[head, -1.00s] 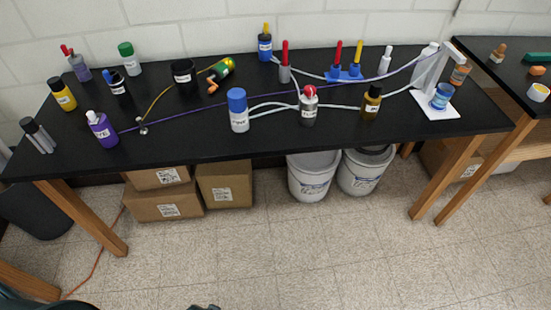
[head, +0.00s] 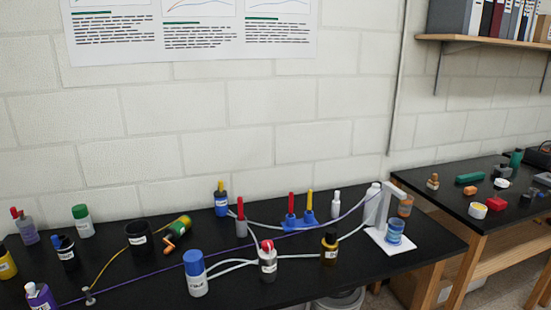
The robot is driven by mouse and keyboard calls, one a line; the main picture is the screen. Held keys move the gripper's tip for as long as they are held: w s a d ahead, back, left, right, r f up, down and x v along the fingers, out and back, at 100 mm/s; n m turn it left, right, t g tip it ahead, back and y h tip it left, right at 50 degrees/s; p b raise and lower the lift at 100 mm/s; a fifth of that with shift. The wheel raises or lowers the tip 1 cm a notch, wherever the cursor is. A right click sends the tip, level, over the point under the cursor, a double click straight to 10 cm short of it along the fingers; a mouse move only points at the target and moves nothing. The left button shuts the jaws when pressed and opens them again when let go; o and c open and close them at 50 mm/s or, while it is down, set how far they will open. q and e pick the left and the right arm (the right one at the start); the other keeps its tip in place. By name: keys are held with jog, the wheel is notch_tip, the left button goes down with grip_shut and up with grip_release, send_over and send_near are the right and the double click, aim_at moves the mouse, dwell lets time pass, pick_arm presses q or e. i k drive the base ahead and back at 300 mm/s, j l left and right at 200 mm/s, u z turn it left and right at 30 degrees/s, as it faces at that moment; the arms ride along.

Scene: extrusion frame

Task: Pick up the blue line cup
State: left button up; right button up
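A blue cup with lighter bands (head: 395,233), which seems to be the blue line cup, stands on the white base (head: 388,243) of a white stand near the right end of the black table (head: 350,281). The upright and arm of the white stand (head: 378,205) rise beside and above it. An orange-brown cup (head: 405,206) stands just behind it to the right. Neither of my grippers shows in the head view.
Bottles crowd the table, including a dark yellow-labelled bottle (head: 330,248) and a white blue-capped bottle (head: 195,273). White tubes and a purple line (head: 290,236) cross between them. A second table (head: 480,215) with small objects stands at the right. Posters (head: 190,30) hang above.

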aim_at(395, 231)
jog(key=i+l, duration=0.15)
jog(key=l, duration=0.35)
jog(key=i+l, duration=0.15)
jog(key=l, duration=0.35)
jog(key=i+l, duration=0.15)
jog(key=l, duration=0.35)
jog(key=i+l, duration=0.15)
jog(key=l, duration=0.35)
jog(key=i+l+u, duration=0.1)
jog(key=l, duration=0.4)
jog(key=i+l, duration=0.2)
jog(key=l, duration=0.3)
jog(key=i+l, duration=0.15)
jog(key=l, duration=0.35)
jog(key=i+l, duration=0.1)
jog(key=l, duration=0.4)
